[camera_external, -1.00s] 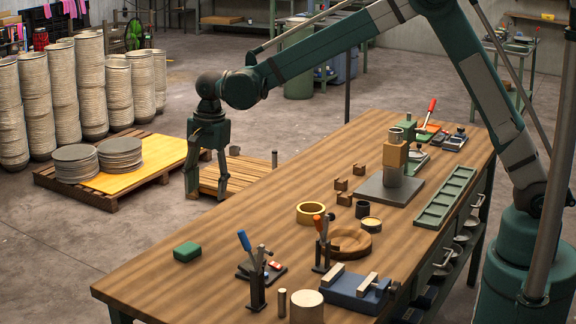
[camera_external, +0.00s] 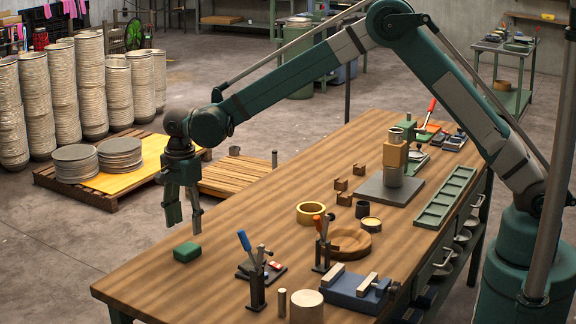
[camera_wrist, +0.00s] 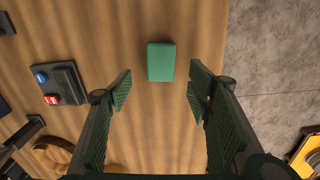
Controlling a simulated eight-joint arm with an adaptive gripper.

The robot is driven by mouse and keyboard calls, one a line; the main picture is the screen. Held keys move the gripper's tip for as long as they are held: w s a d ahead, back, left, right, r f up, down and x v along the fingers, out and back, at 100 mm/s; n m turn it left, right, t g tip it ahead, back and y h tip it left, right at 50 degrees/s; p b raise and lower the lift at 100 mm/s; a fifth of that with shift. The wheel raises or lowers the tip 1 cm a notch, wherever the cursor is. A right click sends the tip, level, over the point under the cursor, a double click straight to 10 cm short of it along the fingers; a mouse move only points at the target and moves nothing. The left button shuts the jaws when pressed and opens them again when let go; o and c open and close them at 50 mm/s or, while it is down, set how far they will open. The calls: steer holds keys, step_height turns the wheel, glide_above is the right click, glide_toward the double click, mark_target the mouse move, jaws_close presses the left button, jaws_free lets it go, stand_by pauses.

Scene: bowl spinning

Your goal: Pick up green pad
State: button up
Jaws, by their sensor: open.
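The green pad (camera_external: 187,252) is a small rounded block lying flat on the wooden workbench (camera_external: 150,277), near its left edge. In the wrist view the green pad (camera_wrist: 161,62) lies beyond my fingertips, roughly centred across the gap between them. My gripper (camera_external: 184,220) points down above the bench edge, a little above and behind the pad in the external view. In the wrist view my gripper (camera_wrist: 158,88) shows its two ridged green fingers spread wide with nothing between them. The pad is apart from both fingers and fully visible.
A toggle clamp with a blue handle (camera_external: 244,241) stands right of the pad. A small plate with blue and red buttons (camera_wrist: 61,84) lies left of the pad in the wrist view. A wooden ring (camera_external: 351,242) and blue vise (camera_external: 355,292) are farther right. Bench around the pad is clear.

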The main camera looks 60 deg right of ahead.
mark_target(187, 247)
steer(key=shift+f, duration=1.3)
steer(key=shift+w+f, duration=0.1)
steer(key=shift+f, duration=2.5)
steer(key=c, duration=1)
